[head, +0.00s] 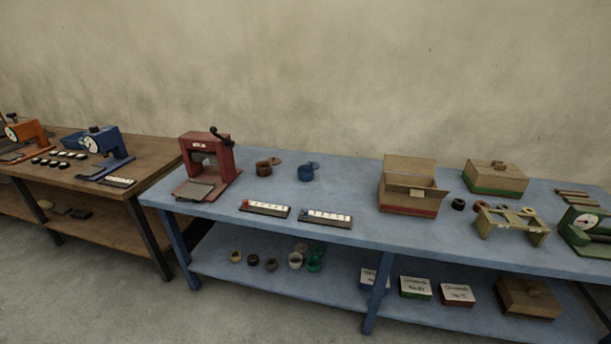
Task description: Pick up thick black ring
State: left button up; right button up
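A thick black ring (458,204) lies on the blue table (350,180), just right of the open cardboard box and left of a small yellowish stand. It looks small and dark at this distance. A second dark ring (480,206) lies close to its right, partly behind the stand. Neither of my grippers shows in the head view.
The open box (408,198), the yellowish stand (511,226) and a closed green-striped box (495,178) surround the rings. A red press (208,165) stands at the table's left end. Number strips (326,218) lie near the front edge. Bare floor (110,300) lies in front.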

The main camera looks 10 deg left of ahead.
aim_at(458, 204)
jog(key=i+l+u, duration=0.1)
jog(key=i+l, duration=0.15)
jog(key=i+l+u, duration=0.1)
jog(key=i+l, duration=0.15)
jog(key=l, duration=0.25)
jog(key=i+l+u, duration=0.15)
jog(key=l, duration=0.25)
jog(key=i+l+u, duration=0.1)
jog(key=i+l, duration=0.2)
jog(key=l, duration=0.15)
